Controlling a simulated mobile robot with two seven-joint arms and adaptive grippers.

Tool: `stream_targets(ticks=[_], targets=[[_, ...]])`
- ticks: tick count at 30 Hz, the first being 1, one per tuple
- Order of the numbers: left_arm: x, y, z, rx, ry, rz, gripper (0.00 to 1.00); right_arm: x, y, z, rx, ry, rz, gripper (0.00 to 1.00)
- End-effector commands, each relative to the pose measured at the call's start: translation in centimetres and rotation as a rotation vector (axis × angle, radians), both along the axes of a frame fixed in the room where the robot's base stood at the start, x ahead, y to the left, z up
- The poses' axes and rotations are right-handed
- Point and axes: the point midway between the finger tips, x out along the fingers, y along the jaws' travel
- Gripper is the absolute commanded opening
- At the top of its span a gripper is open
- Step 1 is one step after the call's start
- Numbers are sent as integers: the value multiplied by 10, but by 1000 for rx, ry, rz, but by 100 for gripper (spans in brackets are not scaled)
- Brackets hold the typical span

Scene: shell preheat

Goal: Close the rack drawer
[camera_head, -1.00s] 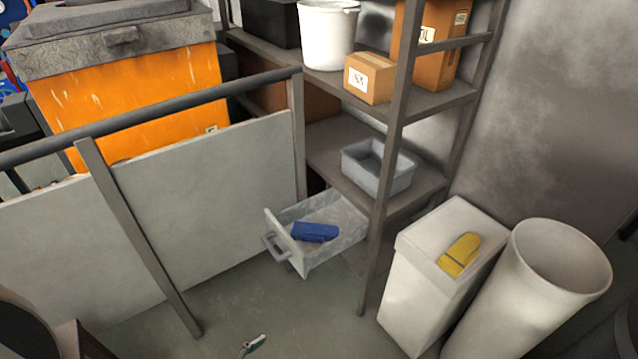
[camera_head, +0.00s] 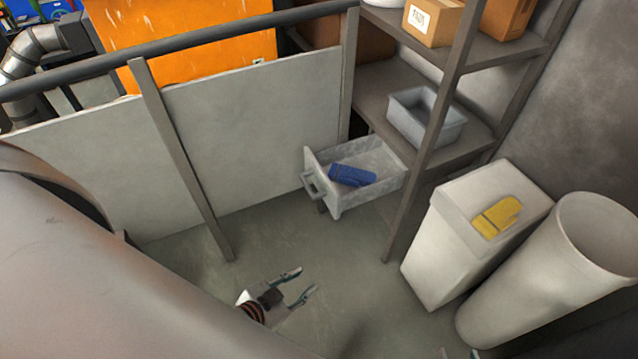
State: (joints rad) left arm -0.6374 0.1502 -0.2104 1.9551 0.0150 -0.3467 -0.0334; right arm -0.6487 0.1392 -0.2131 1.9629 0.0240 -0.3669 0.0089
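The grey rack drawer (camera_head: 345,199) is pulled out from the lower part of the shelf rack (camera_head: 468,160). A handle (camera_head: 314,186) sticks out from its front panel. A blue rolled or glove-like item (camera_head: 352,175) lies inside the drawer. My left gripper (camera_head: 306,280) is open and empty, with its two fingers apart, in front of and below the drawer. It does not touch the drawer. My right gripper (camera_head: 458,353) shows only as two separated fingertips at the bottom edge, right of my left gripper; the rest is cut off.
A grey panelled railing (camera_head: 260,120) stands left of the drawer. A white bin (camera_head: 440,250) with a yellow glove (camera_head: 497,216) on top and a tall white cylinder (camera_head: 540,275) stand to the right. A grey bin (camera_head: 440,130) sits on the shelf. Floor before the drawer is clear.

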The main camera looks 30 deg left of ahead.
Motion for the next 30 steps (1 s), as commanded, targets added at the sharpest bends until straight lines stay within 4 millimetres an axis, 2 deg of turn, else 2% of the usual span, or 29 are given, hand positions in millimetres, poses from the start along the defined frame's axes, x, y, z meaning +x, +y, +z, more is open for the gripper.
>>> stream_targets(ticks=[1,3,5,8,15,21,30], targets=[[8,7,-5,49,-31,-32,14,-2,0,-7,-1,4,0,40],[23,18,-10,149,-97,-98,0,-3,1,-14,0,6,2,40],[39,30,-13,266,-172,-172,0,-3,2,-20,-1,6,4,40],[68,51,-17,494,-315,-304,0,18,5,-7,-1,-49,14,40],[127,101,-18,1077,-640,-583,0,22,10,-18,3,-65,25,40],[164,140,-18,1579,-887,-770,0,22,14,-31,8,-63,34,40],[197,191,-18,2287,-1216,-944,0,17,19,-51,15,-43,43,40]])
